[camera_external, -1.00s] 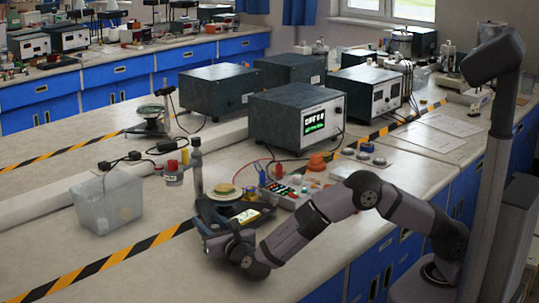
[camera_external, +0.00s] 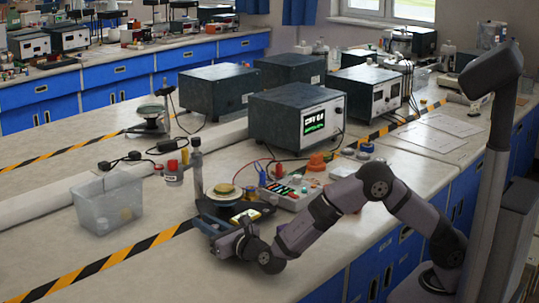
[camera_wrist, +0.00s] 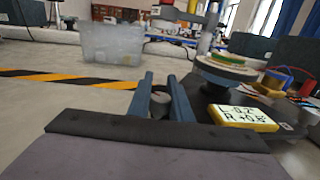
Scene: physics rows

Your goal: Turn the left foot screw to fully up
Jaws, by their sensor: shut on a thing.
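The levelling stand (camera_external: 220,221) has a dark base and a round plate topped by a yellow-green disc (camera_external: 223,189). The round plate shows again in the wrist view (camera_wrist: 228,68). A yellow readout block (camera_wrist: 243,118) beside it seems to show an L line and an R line; the digits are hard to read. My gripper (camera_wrist: 160,88) has its two blue fingers on either side of a small grey knob, the left foot screw (camera_wrist: 159,104), at the stand's near left side. The fingers are closed on it. In the external view, my gripper (camera_external: 229,234) hides the screw.
A clear plastic bin (camera_external: 108,205) stands to the left, past a yellow-black tape line (camera_external: 130,252). The bench front left is clear.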

